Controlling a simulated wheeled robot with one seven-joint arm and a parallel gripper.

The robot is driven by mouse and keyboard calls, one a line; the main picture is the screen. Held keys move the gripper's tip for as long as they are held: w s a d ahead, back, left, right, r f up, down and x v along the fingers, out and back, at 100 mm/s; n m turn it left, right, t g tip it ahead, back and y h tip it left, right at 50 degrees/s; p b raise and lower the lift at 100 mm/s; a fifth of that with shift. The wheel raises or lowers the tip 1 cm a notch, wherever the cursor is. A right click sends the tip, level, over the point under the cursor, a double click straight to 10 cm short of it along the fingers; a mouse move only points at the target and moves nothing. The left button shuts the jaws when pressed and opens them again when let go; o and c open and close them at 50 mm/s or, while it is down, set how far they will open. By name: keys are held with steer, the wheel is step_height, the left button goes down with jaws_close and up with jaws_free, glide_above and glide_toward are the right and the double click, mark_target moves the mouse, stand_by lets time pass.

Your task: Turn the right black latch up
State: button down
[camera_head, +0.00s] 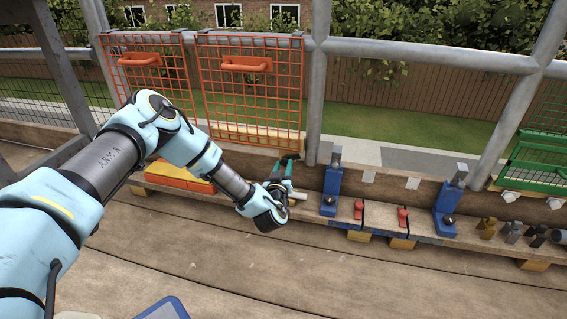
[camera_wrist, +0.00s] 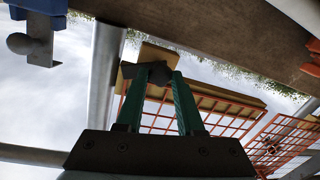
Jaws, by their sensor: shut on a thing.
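In the wrist view, my gripper (camera_wrist: 155,78) has its two green fingers closed on a small dark grey-black piece, which looks like the black latch (camera_wrist: 132,70). The piece lies across the fingertips, with a tan wooden block (camera_wrist: 158,54) right behind it. In the head view, my gripper (camera_head: 287,170) is low beside the bottom right corner of the right orange mesh gate (camera_head: 250,85). The latch is too small there to make out clearly, and its exact angle cannot be told. No second black latch can be made out; my arm covers part of the left gate.
Blue clamp stands (camera_head: 331,190) and another blue stand (camera_head: 445,210) rise right of my gripper. Red-handled pieces (camera_head: 403,217) sit between them on the plank. A green rack (camera_head: 537,160) is far right.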

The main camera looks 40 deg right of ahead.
steer(key=n+p, duration=0.1)
steer(key=n, duration=0.2)
steer(key=shift+r+n+p, duration=0.1)
steer(key=shift+n+p, duration=0.2)
steer(key=n+g+p, duration=0.1)
steer(key=n, duration=0.2)
steer(key=shift+a, duration=0.1)
steer(key=n+g, duration=0.1)
steer(key=n, duration=0.4)
steer(key=shift+w+n, duration=0.1)
steer(key=shift+n, duration=0.2)
steer(key=c, duration=0.5)
jaws_free()
steer(key=shift+c, duration=0.2)
steer(key=p+v, duration=0.3)
steer(key=v, duration=0.7)
steer(key=shift+a+p, duration=0.35)
steer(key=shift+a, duration=0.1)
